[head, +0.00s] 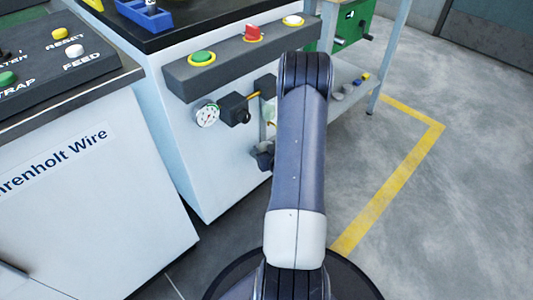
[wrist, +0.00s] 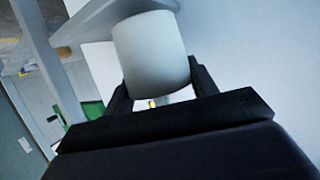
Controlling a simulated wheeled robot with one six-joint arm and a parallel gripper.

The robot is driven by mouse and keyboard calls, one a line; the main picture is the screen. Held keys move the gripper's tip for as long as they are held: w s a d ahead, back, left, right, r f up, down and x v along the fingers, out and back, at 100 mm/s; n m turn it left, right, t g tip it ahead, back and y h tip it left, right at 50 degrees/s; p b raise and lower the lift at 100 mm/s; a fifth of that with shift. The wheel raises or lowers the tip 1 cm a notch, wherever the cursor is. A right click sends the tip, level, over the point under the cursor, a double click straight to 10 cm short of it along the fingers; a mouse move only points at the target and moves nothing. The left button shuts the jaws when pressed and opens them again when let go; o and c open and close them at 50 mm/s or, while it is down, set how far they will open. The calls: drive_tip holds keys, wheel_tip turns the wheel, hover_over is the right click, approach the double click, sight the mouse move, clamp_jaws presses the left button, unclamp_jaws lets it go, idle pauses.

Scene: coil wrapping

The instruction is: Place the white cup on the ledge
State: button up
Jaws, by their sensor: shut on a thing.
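The white cup (wrist: 152,50) is in the wrist view, between the two black fingers of my gripper (wrist: 160,80). The fingers are shut on it, one on each side, and its smooth side wall faces the camera.
A white machine cabinet (head: 195,135) with a button bar (head: 225,62), a pressure gauge (head: 207,115) and a black regulator (head: 235,108) stands left of my arm. A control console (head: 50,50) is at far left. Behind is a shelf (head: 345,90) with small items. Floor at right is clear.

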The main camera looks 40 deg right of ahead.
drive_tip(key=shift+f, duration=0.65)
drive_tip(key=shift+f, duration=0.15)
drive_tip(key=o, duration=1)
drive_tip(key=shift+o, duration=0.2)
drive_tip(key=shift+r, duration=0.3)
drive_tip(key=p+v, duration=0.2)
drive_tip(key=v, duration=1)
drive_tip(key=shift+p, duration=0.35)
